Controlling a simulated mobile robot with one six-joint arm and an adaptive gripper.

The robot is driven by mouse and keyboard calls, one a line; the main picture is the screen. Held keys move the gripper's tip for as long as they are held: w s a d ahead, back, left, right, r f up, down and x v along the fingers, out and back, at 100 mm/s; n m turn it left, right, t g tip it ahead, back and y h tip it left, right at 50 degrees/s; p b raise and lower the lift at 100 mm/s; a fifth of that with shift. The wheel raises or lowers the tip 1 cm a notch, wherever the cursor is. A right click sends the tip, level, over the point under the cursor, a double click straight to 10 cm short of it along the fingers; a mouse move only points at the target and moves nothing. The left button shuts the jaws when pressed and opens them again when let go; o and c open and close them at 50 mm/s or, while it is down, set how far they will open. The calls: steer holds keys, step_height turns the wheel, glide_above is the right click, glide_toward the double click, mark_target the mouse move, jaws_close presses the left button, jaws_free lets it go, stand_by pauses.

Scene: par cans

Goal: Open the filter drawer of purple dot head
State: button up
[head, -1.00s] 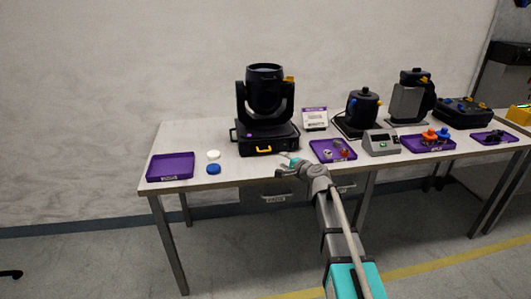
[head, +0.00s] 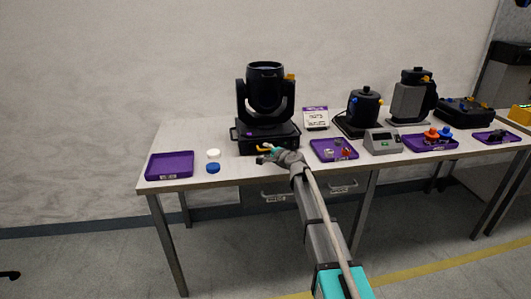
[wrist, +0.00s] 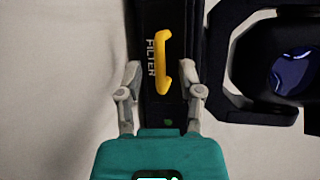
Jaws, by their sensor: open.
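The purple dot head (head: 265,95) is a black moving-head light on a square base (head: 283,133), with a small purple dot on the base front. Its filter drawer (wrist: 150,90) shows in the wrist view as a black front face lettered FILTER, with a yellow handle (wrist: 161,60). The drawer looks shut. My gripper (head: 264,153) is at the base front, partly hiding the yellow handle in the head view. In the wrist view my gripper (wrist: 163,74) is open, one finger on each side of the handle, with gaps visible. I cannot tell its distance from the handle.
A purple tray (head: 170,165), a white cap (head: 213,153) and a blue cap (head: 213,168) lie left of the light. Right of it are a sign card (head: 316,118), a small purple tray (head: 323,155), a grey meter box (head: 382,142) and other dark lights.

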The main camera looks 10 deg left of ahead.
steer(key=shift+x, duration=0.85)
steer(key=shift+c, duration=0.2)
jaws_close()
